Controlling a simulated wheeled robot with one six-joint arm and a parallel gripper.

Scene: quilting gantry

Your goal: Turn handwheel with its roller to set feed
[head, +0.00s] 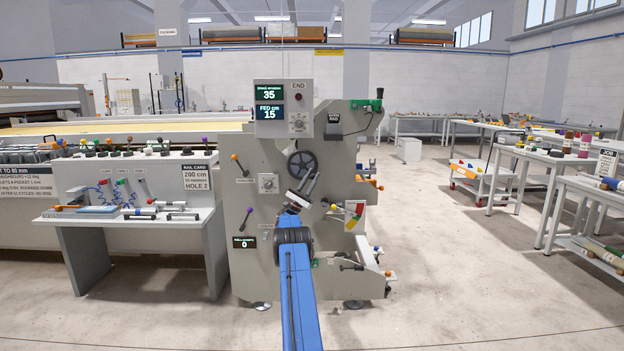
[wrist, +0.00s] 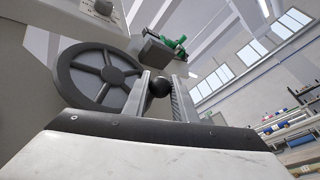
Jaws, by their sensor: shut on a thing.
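The dark spoked handwheel (head: 302,164) is on the front of the grey machine end (head: 262,200). It fills the upper left of the wrist view (wrist: 100,76). My gripper (head: 308,180) is at the wheel's lower right rim. In the wrist view my gripper (wrist: 160,88) is shut on a dark round knob (wrist: 158,87) beside the rim, which seems to be the wheel's handle. The link between knob and wheel is hidden by the left finger. A display (head: 270,113) above the wheel reads FED cm 15, under another reading 35.
A dial (head: 268,183) and levers with orange (head: 236,158) and purple (head: 247,213) knobs flank the wheel. A coloured gauge (head: 354,213) is to the right. A bench (head: 130,217) with tools stands left; open floor (head: 450,270) lies right.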

